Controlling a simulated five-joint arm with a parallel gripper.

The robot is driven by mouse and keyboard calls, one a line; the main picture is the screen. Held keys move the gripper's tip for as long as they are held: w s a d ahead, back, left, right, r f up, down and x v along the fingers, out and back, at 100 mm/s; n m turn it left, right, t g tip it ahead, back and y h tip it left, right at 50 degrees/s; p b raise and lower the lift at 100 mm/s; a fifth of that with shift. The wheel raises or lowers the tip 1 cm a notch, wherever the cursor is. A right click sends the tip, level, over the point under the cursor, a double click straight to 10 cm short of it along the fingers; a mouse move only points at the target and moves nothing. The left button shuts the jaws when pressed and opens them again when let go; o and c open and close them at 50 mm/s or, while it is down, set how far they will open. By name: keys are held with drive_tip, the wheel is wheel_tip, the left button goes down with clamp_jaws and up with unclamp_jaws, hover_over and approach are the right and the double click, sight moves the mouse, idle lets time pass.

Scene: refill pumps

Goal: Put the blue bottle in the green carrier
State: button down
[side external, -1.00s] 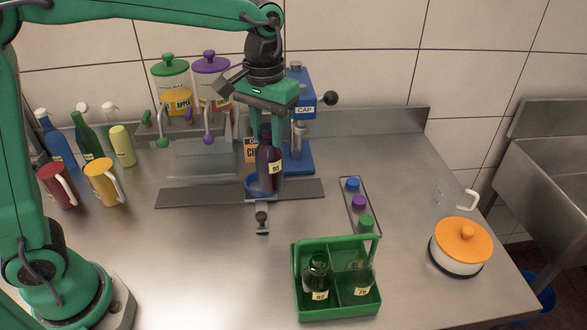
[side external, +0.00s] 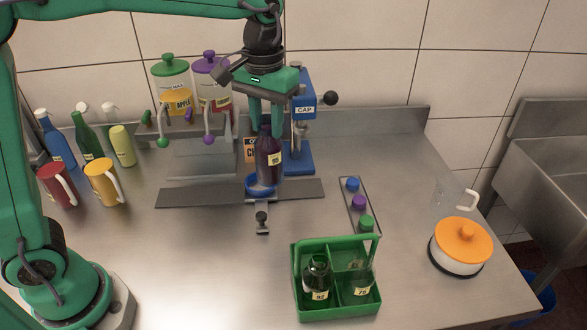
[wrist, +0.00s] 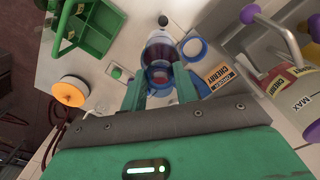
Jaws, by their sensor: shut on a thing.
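My gripper (side external: 266,128) is shut on a dark blue-purple bottle (side external: 268,160) with a yellow label. The bottle is upright, just above the blue ring holder (side external: 261,187) on the grey stand; a small gap is hard to judge. In the wrist view the bottle's open mouth (wrist: 160,75) shows between my fingers, with dark red contents inside. The green carrier (side external: 337,312) stands at the front right, apart from my gripper. It holds a dark bottle (side external: 317,280) labelled 92 and a greenish bottle (side external: 358,279) labelled 75. The carrier also shows in the wrist view (wrist: 97,38).
A blue cap press (side external: 303,120) stands close behind the bottle. A tray with blue, purple and green caps (side external: 359,202) lies between stand and carrier. An orange-lidded pot (side external: 462,240) is at right. Mugs, bottles and syrup dispensers (side external: 175,80) fill the left and back.

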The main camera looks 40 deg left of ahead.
drive_tip(key=shift+r, duration=2.05)
drive_tip(key=shift+d, duration=0.1)
drive_tip(key=s+d+f+m, duration=0.2)
drive_tip(key=d+f, duration=0.2)
drive_tip(key=d, duration=0.3)
drive_tip(key=s+d+f+m, duration=0.2)
drive_tip(key=d+f, duration=0.3)
drive_tip(key=d, duration=0.2)
drive_tip(key=shift+s+d+f+m, duration=0.15)
drive_tip(key=shift+s+f+m, duration=0.1)
drive_tip(key=shift+f+m, duration=0.05)
drive_tip(key=shift+f, duration=0.1)
